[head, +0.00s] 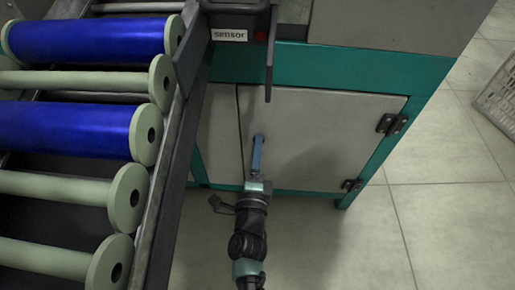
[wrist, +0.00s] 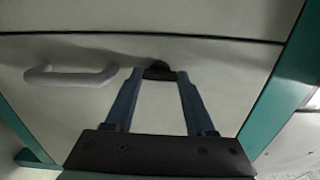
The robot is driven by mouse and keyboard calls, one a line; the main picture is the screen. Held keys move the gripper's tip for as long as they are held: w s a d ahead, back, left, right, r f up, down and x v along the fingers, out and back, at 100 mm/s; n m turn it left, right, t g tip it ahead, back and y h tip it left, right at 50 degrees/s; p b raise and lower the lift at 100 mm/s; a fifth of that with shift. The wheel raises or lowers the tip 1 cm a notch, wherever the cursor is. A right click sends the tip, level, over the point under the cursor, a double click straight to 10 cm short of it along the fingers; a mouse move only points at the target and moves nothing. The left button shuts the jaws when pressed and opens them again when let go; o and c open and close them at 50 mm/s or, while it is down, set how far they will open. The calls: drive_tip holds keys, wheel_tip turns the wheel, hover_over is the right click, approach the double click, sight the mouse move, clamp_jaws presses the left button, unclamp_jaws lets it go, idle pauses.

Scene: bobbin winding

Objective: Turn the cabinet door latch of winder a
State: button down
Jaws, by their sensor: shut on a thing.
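The cabinet door (head: 315,130) is a pale grey panel in a teal frame, and it looks closed. The latch is a small dark piece on the door near its left seam. It shows between my fingertips in the wrist view (wrist: 157,68), and the fingers hide part of it. My gripper (head: 258,142) reaches up to the door from below in the head view. In the wrist view its two blue-grey fingers (wrist: 158,76) converge and are shut on the latch. The latch's exact angle cannot be told.
A pale bar handle (wrist: 70,77) sits left of my fingers in the wrist view. Dark hinges (head: 392,124) are on the door's right edge. A rack (head: 168,165) with blue and pale bobbins stands left. A dark bracket (head: 271,60) hangs above.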

drive_tip(key=shift+n, duration=0.4)
drive_tip(key=shift+c, duration=1.2)
unclamp_jaws()
drive_tip(key=s+a+p, duration=0.1)
drive_tip(key=s+p, duration=0.2)
drive_tip(key=s, duration=1)
drive_tip(key=shift+p, duration=0.35)
